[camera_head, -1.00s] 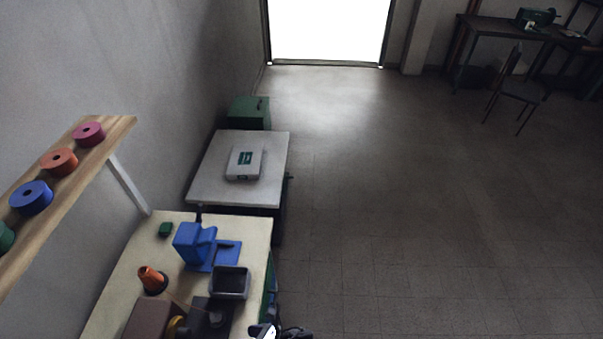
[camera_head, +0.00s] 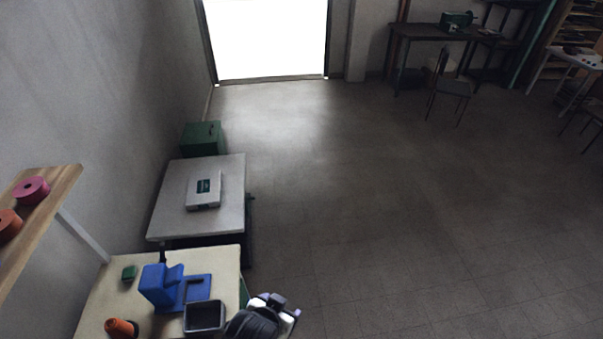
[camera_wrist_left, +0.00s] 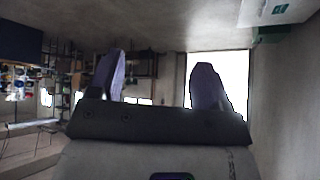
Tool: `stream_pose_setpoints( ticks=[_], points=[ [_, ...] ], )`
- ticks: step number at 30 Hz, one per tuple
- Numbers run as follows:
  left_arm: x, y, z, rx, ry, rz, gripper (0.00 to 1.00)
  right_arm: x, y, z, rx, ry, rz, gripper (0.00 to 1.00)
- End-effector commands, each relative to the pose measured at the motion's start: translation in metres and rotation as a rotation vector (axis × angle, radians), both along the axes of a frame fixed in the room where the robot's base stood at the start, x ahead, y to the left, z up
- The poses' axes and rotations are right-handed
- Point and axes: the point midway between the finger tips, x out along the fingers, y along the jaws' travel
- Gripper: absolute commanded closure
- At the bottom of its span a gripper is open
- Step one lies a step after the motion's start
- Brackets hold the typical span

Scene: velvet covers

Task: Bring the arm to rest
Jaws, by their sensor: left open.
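My left gripper (camera_wrist_left: 157,72) is open in the left wrist view, its two purple fingers spread with nothing between them. Behind the fingers are the room and the bright doorway, and the view appears upside down. In the head view, a black, white and purple part of my arm comes in at the bottom edge, beside the right edge of the cream workbench (camera_head: 222,258). The fingers cannot be made out clearly there. My right gripper is in neither view.
On the workbench are a blue block-like fixture (camera_head: 160,287), a dark open bin (camera_head: 205,318), an orange cone-like item (camera_head: 121,328) and a small green block (camera_head: 129,273). Behind it, a white table (camera_head: 170,215) bears a white case (camera_head: 204,191). The floor (camera_head: 400,210) to the right is clear.

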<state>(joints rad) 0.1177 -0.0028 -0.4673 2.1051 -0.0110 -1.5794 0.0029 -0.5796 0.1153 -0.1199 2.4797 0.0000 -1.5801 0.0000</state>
Motion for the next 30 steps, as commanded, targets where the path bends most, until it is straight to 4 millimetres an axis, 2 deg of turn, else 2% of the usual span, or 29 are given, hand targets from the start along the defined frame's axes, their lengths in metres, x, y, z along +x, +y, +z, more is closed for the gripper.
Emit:
stream_pose_setpoints(
  ticks=[1, 3, 6, 9, 12, 18, 21, 25, 30],
  points=[
    [-0.015, 0.025, 0.020, -0.030, -0.020, 0.047, 0.28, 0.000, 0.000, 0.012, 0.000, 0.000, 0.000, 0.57],
    [-0.037, 0.059, 0.037, -0.057, -0.043, 0.114, 0.28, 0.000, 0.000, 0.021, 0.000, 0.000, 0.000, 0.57],
    [-0.071, 0.104, 0.050, -0.057, -0.044, 0.203, 0.28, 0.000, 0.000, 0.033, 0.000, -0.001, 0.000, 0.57],
    [-0.104, 0.136, 0.045, -0.026, 0.004, 0.266, 0.28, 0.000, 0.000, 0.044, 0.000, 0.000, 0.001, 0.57],
    [-0.135, 0.157, 0.026, 0.018, 0.095, 0.303, 0.28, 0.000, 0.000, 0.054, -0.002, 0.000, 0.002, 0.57],
    [-0.192, 0.167, 0.002, 0.065, 0.243, 0.305, 0.28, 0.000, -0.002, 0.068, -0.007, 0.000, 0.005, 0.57],
    [-0.210, 0.167, -0.004, 0.073, 0.286, 0.304, 0.28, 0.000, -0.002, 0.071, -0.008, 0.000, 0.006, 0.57],
    [-0.221, 0.167, -0.008, 0.077, 0.312, 0.303, 0.28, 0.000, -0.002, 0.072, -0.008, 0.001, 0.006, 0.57],
    [-0.222, 0.167, -0.009, 0.077, 0.317, 0.302, 0.28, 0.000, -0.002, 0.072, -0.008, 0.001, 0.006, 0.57]
  ],
)
